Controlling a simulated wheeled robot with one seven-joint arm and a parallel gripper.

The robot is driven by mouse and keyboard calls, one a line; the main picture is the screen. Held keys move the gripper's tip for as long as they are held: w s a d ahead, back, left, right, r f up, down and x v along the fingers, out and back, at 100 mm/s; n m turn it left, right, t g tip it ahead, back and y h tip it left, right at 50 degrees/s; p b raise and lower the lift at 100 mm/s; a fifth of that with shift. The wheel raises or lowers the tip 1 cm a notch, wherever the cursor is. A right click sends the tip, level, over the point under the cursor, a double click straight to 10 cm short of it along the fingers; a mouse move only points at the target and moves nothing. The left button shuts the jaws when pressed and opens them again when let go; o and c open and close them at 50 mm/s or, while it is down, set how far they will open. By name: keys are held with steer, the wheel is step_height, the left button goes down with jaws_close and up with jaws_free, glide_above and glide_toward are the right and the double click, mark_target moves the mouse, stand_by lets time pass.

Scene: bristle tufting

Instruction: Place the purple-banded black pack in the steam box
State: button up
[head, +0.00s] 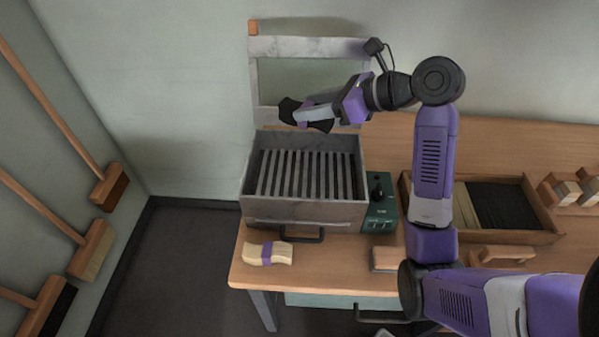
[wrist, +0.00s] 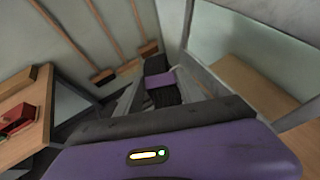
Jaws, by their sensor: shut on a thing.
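The purple-banded black pack (head: 287,110) is held by my gripper (head: 311,114) above the back part of the steam box. In the wrist view the pack (wrist: 156,66) lies between the fingers (wrist: 160,88), with its purple band showing. The steam box (head: 262,212) is a grey open-topped metal box with a slatted rack inside, standing on the table's left end. No pack shows on the slats. My gripper is shut on the pack, clear of the box floor.
A pale upright frame (head: 295,46) stands behind the box. A green control unit (head: 382,212) adjoins its right side. A purple-banded tan pack (head: 267,254) lies in front. A wooden tray (head: 540,238) with dark bristles sits right. Brooms (head: 92,248) lean along the left wall.

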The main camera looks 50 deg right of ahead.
step_height(320, 180, down, 19)
steer(key=shift+f+b, duration=0.1)
steer(key=shift+b, duration=1.05)
steer(key=o, duration=1.4)
steer(key=shift+o, duration=0.2)
steer(key=shift+s+d+r, duration=0.1)
steer(key=shift+s+r, duration=0.15)
steer(key=v, duration=1.1)
steer(key=shift+s+p, duration=0.2)
steer(key=shift+p, duration=0.15)
